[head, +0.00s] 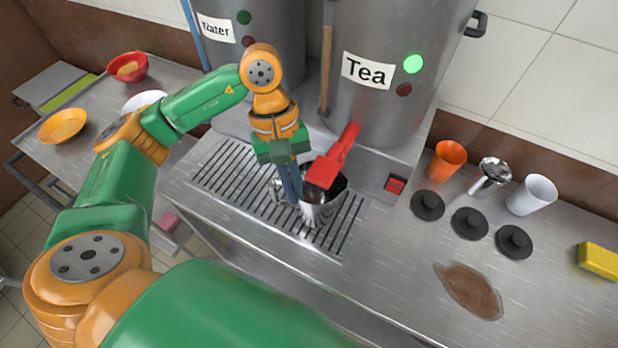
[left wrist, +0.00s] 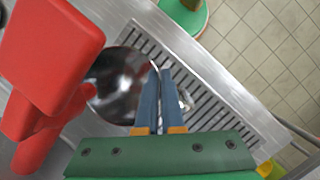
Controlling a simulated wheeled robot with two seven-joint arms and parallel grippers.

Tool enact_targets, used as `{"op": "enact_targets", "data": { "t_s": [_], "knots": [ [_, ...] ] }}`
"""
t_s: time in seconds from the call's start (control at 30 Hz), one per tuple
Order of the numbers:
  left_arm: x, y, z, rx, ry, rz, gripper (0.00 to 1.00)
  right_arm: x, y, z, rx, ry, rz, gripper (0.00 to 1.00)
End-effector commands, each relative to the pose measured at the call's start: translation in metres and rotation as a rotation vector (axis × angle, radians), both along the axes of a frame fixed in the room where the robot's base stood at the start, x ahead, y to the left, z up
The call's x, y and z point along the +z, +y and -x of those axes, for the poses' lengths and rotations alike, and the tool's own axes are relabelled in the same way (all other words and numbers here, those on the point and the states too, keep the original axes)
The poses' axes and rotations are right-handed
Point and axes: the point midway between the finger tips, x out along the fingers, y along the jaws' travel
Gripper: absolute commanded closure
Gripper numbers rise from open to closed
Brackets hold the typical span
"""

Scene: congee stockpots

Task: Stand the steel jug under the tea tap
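The steel jug (head: 318,213) stands upright on the slotted drip grate, below the red tap (head: 335,160) of the stockpot labelled Tea (head: 385,105). The tap lever covers part of the jug's mouth. In the left wrist view the jug's open, dark inside (left wrist: 118,85) lies beside the red tap (left wrist: 50,50). My left gripper (head: 294,198) reaches down at the jug's left side. Its blue fingers (left wrist: 160,75) are close together at the jug's wall, near its handle, and look shut on it. The exact contact is partly hidden. My right gripper is not in view.
The drip grate (head: 225,165) has free room left of the jug. The Water stockpot (head: 265,45) stands behind my left arm. Right of the grate are a red switch (head: 395,184), black lids (head: 470,223), cups (head: 447,160) and a brown spill (head: 468,290).

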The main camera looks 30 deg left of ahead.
Motion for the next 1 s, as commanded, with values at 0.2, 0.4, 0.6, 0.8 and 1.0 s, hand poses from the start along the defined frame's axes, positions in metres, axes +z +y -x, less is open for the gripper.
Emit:
{"op": "enact_targets", "data": {
  "t_s": [0.2,0.4,0.6,0.8,1.0],
  "knots": [
    [0.0,-0.022,-0.015,0.0,0.001,0.0,1.0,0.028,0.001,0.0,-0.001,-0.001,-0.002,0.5],
    [-0.006,-0.022,-0.015,-0.001,-0.001,0.001,1.0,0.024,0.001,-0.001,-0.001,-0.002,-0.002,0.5],
    [-0.011,-0.021,-0.015,-0.001,-0.003,0.001,1.0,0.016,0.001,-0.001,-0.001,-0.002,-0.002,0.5],
    [-0.015,-0.021,-0.015,-0.001,-0.003,0.001,1.0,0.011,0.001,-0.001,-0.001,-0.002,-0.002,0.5],
    [-0.019,-0.021,-0.015,-0.002,-0.001,0.001,1.0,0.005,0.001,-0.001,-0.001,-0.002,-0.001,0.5]
  ]
}}
